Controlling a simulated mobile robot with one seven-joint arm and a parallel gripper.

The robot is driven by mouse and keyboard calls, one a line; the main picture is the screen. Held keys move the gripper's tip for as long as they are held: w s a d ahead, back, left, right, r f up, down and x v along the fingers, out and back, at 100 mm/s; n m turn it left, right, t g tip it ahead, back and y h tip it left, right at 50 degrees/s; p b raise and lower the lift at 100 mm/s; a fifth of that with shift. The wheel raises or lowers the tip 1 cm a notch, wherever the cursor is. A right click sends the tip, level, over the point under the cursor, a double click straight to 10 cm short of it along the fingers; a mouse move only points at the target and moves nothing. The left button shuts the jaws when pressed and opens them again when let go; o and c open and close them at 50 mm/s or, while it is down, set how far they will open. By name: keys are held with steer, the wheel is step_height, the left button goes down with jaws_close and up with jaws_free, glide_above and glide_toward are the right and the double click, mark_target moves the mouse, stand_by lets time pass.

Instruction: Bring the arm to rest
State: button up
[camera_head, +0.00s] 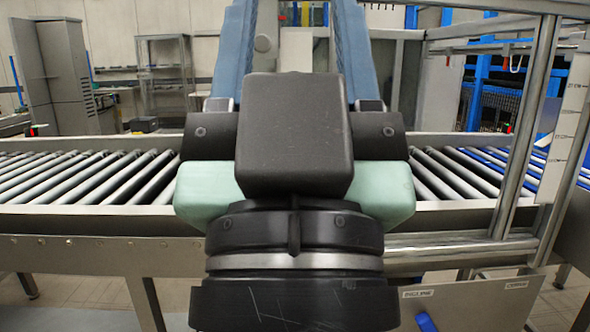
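My arm (295,250) fills the middle of the view, with a black joint block in front, pale green parts at its sides and two blue beams rising to the top edge. My gripper is not in view. No hand or fingertips show, and what it may hold cannot be seen. My arm hides the middle of the roller conveyor (90,178) behind it.
The conveyor's rollers are bare on both sides. A metal post frame (530,130) stands close on the right, above a grey panel (470,303). Behind are a grey cabinet (68,75), a shelf rack (165,75) and blue racking (480,90).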

step_height(320, 180, up, 26)
steer(key=p, duration=2.3)
steer(key=shift+f, duration=0.25)
